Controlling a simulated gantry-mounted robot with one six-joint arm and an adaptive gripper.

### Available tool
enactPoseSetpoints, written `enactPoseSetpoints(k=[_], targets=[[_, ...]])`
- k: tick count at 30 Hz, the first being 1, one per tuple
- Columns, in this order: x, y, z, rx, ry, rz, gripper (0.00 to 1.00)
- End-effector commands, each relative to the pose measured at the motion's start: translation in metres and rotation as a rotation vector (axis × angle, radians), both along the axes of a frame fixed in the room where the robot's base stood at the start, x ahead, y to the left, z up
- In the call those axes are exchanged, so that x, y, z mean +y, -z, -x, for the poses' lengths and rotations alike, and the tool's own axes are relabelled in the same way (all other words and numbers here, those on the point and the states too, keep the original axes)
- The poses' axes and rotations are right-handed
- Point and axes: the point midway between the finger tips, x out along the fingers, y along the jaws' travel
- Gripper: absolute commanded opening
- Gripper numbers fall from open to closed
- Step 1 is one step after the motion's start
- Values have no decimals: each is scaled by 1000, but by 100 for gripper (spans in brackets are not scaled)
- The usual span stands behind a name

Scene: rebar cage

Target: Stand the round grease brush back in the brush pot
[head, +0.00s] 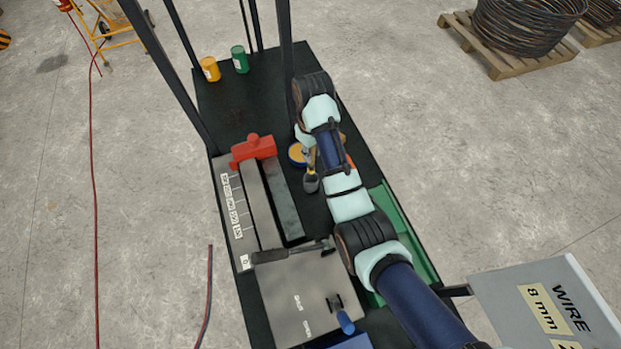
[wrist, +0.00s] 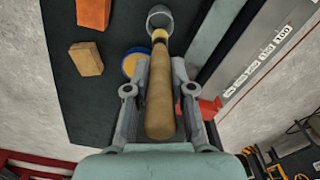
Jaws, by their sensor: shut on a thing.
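The brush's wooden handle (wrist: 160,100) lies between the two fingers of my gripper (wrist: 160,70), which is shut on it. A yellow band marks the handle's far end. Beyond it is a round grey part (wrist: 160,16) with a dark middle; I cannot tell whether this is the brush head or the pot's rim. In the head view my gripper (head: 309,158) is partly hidden by my arm, with the grey and dark end (head: 311,183) just below it, over the black bench top. I cannot make out the brush pot for certain.
A blue-and-yellow round tin (head: 297,154) stands beside my gripper. Yellow (head: 210,69) and green (head: 239,60) cans stand at the back. A wooden block (wrist: 86,59) and orange block (wrist: 93,14) are close.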

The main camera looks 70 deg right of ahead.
Motion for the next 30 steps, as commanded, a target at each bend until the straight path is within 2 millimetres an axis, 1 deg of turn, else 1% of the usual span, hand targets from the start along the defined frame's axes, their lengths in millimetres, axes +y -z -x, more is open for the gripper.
enactPoseSetpoints(k=[1, 3, 7, 9, 12, 14, 18, 21, 30], targets=[[0, 25, 0, 1, 0, -2, 0], [1, 40, 0, 2, 0, -2, 0], [0, 61, 0, 0, 0, -1, 0], [0, 66, 0, 0, 0, 0, 0], [0, 68, 0, -1, 0, 0, 0], [0, 73, 0, 1, 0, 0, 0], [1, 100, 1, 2, 0, -3, 0], [1, 110, 0, 1, 0, -2, 0], [0, 112, 0, 0, 0, 0, 0]])
